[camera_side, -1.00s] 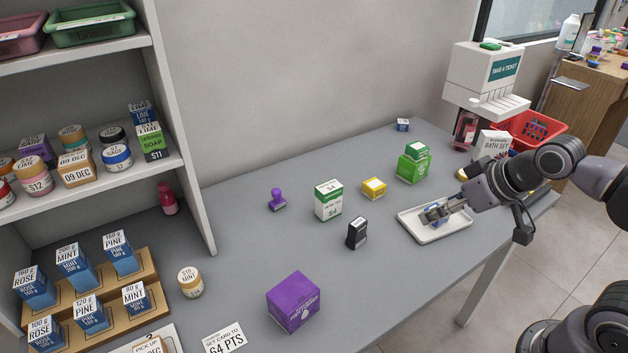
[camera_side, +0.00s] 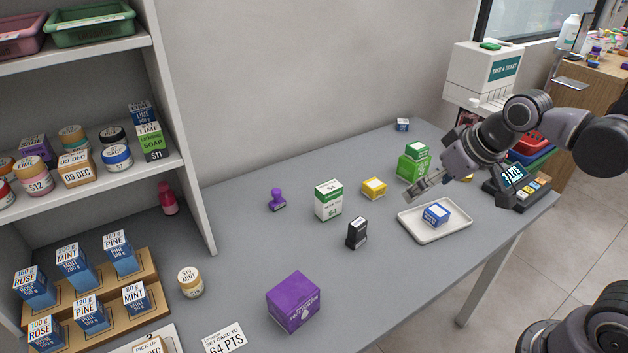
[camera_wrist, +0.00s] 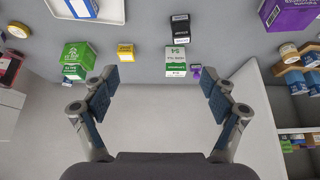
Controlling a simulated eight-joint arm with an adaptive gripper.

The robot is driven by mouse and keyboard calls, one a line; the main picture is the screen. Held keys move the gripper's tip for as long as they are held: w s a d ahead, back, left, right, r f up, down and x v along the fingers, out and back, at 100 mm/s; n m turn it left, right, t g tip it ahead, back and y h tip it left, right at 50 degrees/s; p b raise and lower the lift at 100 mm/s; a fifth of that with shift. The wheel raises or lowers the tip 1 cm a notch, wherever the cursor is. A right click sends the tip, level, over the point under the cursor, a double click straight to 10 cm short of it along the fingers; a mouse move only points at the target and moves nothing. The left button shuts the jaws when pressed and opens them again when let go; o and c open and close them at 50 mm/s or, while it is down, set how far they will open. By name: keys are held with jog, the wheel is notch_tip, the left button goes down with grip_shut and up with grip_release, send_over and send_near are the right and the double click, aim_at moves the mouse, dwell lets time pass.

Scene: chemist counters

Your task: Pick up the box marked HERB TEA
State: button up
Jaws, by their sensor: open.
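A white and green box (camera_side: 328,203) with a "$4" mark stands upright mid-table. Its smaller print looks like HERB TEA but is too small to read surely. It also shows upside down in the wrist view (camera_wrist: 176,62), between the finger lines but farther off. My gripper (camera_side: 420,188) is raised above the table's right part, near the tray's back left, to the right of that box. In the wrist view my gripper (camera_wrist: 158,80) has its fingers wide apart with nothing between them. A blue and white box (camera_side: 436,213) lies on the white tray (camera_side: 462,229), clear of my gripper.
A yellow box (camera_side: 374,188) and stacked green boxes (camera_side: 412,167) stand between the white and green box and my arm. A black stamp (camera_side: 357,233), purple stamp (camera_side: 277,200) and purple box (camera_side: 293,301) stand around it. A shelf (camera_side: 180,120) rises at left.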

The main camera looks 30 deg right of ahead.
jog(key=w+a+r+g, duration=0.1)
jog(key=w+r, duration=0.1)
jog(key=w, duration=0.4)
jog(key=g, duration=0.5)
send_over(329, 198)
jog(key=w+d, duration=0.1)
notch_tip(329, 198, down, 9)
jog(key=shift+w+d+r, duration=0.1)
jog(key=shift+w, duration=0.05)
jog(key=shift+w+f, duration=0.2)
jog(key=shift+f, duration=0.4)
jog(key=shift+w+d+f, duration=0.1)
jog(key=shift+w+f, duration=0.05)
jog(key=shift+f, duration=5)
jog(key=c, duration=1.3)
